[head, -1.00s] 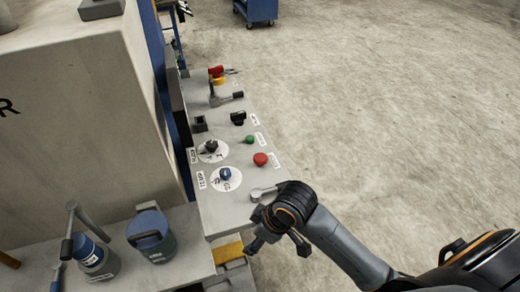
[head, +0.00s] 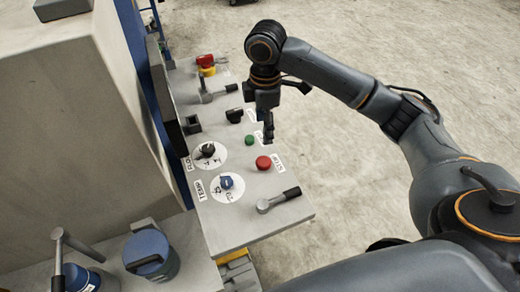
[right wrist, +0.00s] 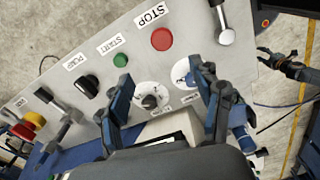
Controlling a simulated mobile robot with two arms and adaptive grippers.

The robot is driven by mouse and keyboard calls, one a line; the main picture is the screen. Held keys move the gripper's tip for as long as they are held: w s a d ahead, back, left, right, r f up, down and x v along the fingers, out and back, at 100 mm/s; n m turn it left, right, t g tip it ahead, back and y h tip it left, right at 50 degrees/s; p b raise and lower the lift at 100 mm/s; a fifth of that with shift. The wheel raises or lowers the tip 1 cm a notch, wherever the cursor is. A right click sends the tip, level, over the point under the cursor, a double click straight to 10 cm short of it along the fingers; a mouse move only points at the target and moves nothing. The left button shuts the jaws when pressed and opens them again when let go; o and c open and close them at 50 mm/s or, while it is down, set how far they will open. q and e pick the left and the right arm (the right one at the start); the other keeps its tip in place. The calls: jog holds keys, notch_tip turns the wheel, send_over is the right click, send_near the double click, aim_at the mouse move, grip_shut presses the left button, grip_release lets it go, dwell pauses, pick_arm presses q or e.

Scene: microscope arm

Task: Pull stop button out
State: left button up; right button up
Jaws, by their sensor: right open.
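The red stop button (head: 264,163) is a round mushroom head on the grey sloping control panel (head: 238,237). In the right wrist view the stop button (right wrist: 162,39) sits beside its STOP label, seen beyond the gap between my fingers. My right gripper (head: 267,131) hangs over the panel's right edge, a little behind the button in the head view. In the right wrist view this gripper (right wrist: 166,97) is open and empty, its two fingers wide apart. A dark gripper (right wrist: 285,65), apparently my left one, shows at the right of that view; its jaw state is unclear.
A green start button (head: 250,140), a black dial (head: 207,150) and a blue dial (head: 226,182) are near the stop button. A lever (head: 279,200) lies in front of it. Blue-topped canisters (head: 152,252) stand lower left. Floor to the right is clear.

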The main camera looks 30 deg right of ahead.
jog(key=p, duration=0.1)
send_over(265, 161)
notch_tip(265, 161, down, 4)
notch_tip(265, 161, down, 8)
jog(key=shift+a+p, duration=0.1)
jog(key=shift+p, duration=0.6)
jog(key=shift+f, duration=0.65)
pick_arm(q)
jog(key=r, duration=0.1)
jog(key=s+r, duration=0.1)
jog(key=shift+s+a+r, duration=0.1)
jog(key=shift+a+r, duration=0.1)
jog(key=shift+r, duration=0.1)
pick_arm(e)
jog(key=shift+c, duration=1.1)
pick_arm(q)
jog(key=shift+s, duration=0.3)
pick_arm(e)
grip_shut()
